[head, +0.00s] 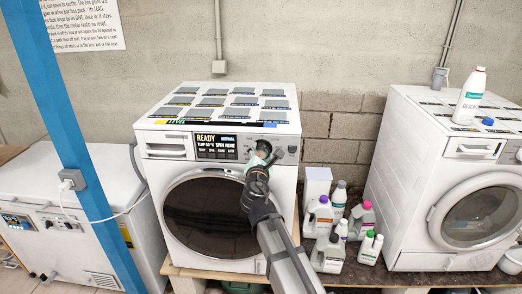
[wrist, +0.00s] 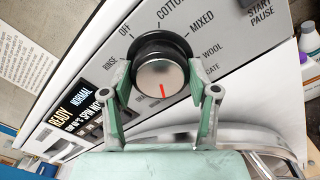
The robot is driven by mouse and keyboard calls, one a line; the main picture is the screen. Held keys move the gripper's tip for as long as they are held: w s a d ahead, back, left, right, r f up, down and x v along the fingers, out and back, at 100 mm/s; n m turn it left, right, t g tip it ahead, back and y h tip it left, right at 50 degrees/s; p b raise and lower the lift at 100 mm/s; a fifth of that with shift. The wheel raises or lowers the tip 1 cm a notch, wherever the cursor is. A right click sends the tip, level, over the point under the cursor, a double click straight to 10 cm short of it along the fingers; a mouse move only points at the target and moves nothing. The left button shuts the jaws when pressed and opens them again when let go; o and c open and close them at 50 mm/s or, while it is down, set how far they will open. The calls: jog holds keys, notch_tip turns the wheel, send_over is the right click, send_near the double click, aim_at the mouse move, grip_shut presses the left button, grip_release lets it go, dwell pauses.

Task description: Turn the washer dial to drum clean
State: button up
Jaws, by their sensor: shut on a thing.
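The washer dial (wrist: 160,72) has a silver face, a black collar and a red pointer mark. In the wrist view the mark points down the picture, towards my gripper's palm. OFF, RINSE, COTTON, MIXED and WOOL show around it, with a partly covered label ending in "CATE". I cannot read a drum clean label. My gripper (wrist: 160,80) is shut on the dial, with one green finger on each side. In the head view my gripper (head: 263,155) hides the dial on the middle washer (head: 160,205). The washer display (head: 216,147) reads READY and NORMAL.
A second washer (head: 400,190) stands at the right with a white bottle (head: 470,95) on top. Several bottles (head: 330,240) stand between the washers. A blue post (head: 75,140) rises at the left, in front of a white chest (head: 35,190). START PAUSE (wrist: 262,13) is near the dial.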

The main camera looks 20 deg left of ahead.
jog(key=shift+r+n+p, duration=0.1)
jog(key=shift+n+p, duration=0.4)
jog(key=shift+n, duration=0.6)
jog(key=o, duration=1.2)
jog(key=shift+c, duration=0.2)
jog(key=v, duration=1.2)
